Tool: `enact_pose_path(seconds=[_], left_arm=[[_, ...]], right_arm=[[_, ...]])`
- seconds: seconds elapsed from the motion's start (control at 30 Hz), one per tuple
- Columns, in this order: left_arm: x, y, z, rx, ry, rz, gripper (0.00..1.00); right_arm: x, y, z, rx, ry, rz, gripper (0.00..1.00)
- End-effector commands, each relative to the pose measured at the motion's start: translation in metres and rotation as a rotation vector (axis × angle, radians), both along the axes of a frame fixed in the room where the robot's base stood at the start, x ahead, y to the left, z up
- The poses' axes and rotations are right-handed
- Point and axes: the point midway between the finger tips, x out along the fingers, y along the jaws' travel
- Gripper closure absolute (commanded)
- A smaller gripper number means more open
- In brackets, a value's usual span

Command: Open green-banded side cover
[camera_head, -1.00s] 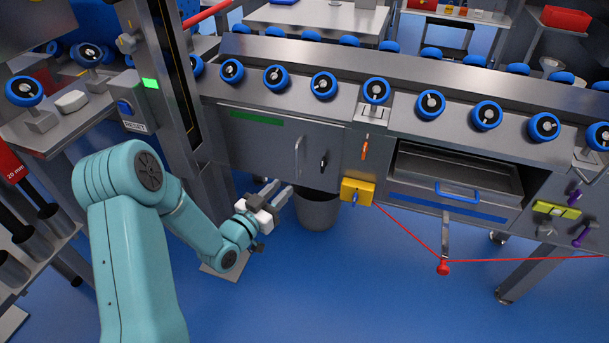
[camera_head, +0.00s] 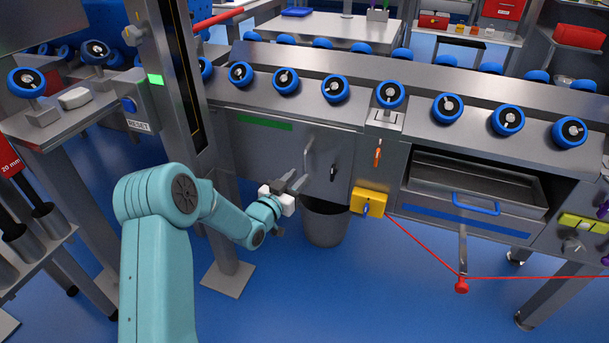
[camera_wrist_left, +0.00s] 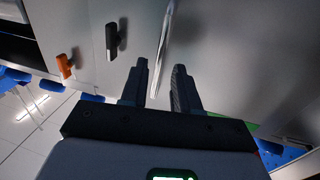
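The green-banded side cover (camera_head: 265,150) is a grey metal panel on the front of the conveyor, with a green strip along its upper left. It looks shut. Its vertical bar handle (camera_head: 308,156) is near the right side, with a black latch (camera_head: 333,172) to the right of it. My left gripper (camera_head: 297,182) is open in front of the panel, just below and left of the handle. In the left wrist view the fingers (camera_wrist_left: 160,85) are apart and the handle (camera_wrist_left: 163,50) lies ahead, roughly in line with the gap; contact cannot be told. My right gripper is not in view.
A grey bin (camera_head: 325,225) stands on the floor below the cover. A red cord (camera_head: 425,250) runs from near the box. A steel post (camera_head: 180,90) rises at left.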

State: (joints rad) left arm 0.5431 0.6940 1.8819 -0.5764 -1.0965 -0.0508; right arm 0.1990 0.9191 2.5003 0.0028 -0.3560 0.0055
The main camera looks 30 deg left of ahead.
Motion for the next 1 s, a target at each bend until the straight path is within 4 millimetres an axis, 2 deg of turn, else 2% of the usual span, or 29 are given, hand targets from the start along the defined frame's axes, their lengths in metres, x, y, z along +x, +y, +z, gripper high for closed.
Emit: enact_pose_path(seconds=[0.1, 0.23, 0.6, 0.67, 0.7, 1.0], left_arm=[[0.022, 0.0, -0.002, 0.001, -0.002, -0.001, 0.69], [0.037, 0.001, -0.001, 0.001, -0.001, -0.001, 0.69], [0.044, 0.002, 0.0, 0.0, 0.001, 0.0, 0.69], [0.044, 0.002, 0.0, 0.0, 0.001, 0.0, 0.86], [0.044, 0.002, 0.0, 0.0, 0.001, 0.0, 0.99], [0.041, 0.002, 0.0, 0.001, 0.0, -0.009, 1.0]], right_arm=[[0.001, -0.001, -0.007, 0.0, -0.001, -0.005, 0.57], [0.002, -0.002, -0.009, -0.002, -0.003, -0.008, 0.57], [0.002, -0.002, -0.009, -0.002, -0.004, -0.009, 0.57], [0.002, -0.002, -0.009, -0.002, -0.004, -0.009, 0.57], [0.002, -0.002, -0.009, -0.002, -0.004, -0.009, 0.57], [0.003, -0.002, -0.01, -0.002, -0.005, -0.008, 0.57]])
